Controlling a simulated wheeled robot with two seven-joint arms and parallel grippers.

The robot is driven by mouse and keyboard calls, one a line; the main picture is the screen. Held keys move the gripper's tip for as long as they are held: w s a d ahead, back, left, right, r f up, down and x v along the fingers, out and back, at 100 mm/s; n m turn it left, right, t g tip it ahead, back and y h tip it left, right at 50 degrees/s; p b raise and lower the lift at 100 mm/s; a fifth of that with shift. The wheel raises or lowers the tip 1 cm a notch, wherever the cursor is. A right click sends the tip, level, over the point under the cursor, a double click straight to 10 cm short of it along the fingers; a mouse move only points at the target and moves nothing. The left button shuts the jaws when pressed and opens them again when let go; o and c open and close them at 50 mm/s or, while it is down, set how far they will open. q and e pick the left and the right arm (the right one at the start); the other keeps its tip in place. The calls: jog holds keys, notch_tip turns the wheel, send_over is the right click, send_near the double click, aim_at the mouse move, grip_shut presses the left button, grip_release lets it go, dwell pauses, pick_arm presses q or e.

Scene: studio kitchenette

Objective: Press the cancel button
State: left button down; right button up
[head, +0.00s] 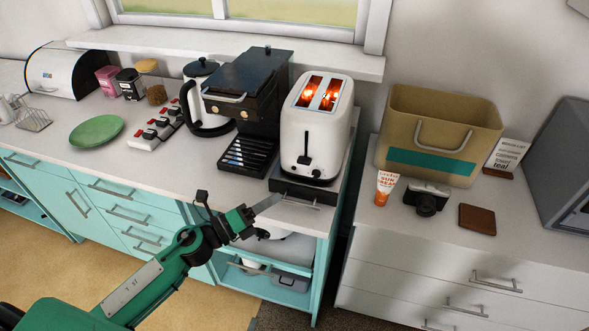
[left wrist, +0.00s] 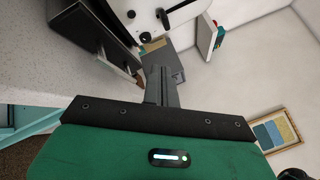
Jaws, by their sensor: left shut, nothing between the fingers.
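A white toaster (head: 317,118) stands on the counter's right end, with both slots glowing orange. Its black lever (head: 305,160) sits low on the front, with a small dark knob (head: 316,173) beneath it. I cannot make out which control is the cancel button. My left gripper (head: 270,202) is shut and empty, in front of and below the toaster, apart from its controls. In the left wrist view its closed fingers (left wrist: 160,86) point toward the toaster (left wrist: 150,25), whose dark front controls (left wrist: 164,18) show at the top. My right gripper is out of view.
A dark drawer-like base (head: 300,191) with a handle is under the toaster. A tan bin (head: 440,125), sunscreen tube (head: 386,185), camera (head: 427,200) and brown wallet (head: 477,219) are on the right-hand cabinet, across a gap.

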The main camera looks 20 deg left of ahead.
aim_at(294, 168)
pick_arm(q)
jog(key=m, duration=0.1)
jog(key=m+g, duration=0.1)
jog(key=h, duration=0.1)
jog(key=shift+s+d+f+m+g, duration=0.3)
jog(key=shift+d+f+m+g, duration=0.05)
jog(key=shift+d+m+g, duration=0.05)
jog(key=shift+w+d, duration=0.15)
jog(key=shift+w, duration=4.3)
jog(key=shift+w, duration=0.1)
jog(key=shift+w, duration=0.3)
jog(key=shift+w+b, duration=0.3)
jog(key=shift+b, duration=0.05)
jog(key=shift+s, duration=0.75)
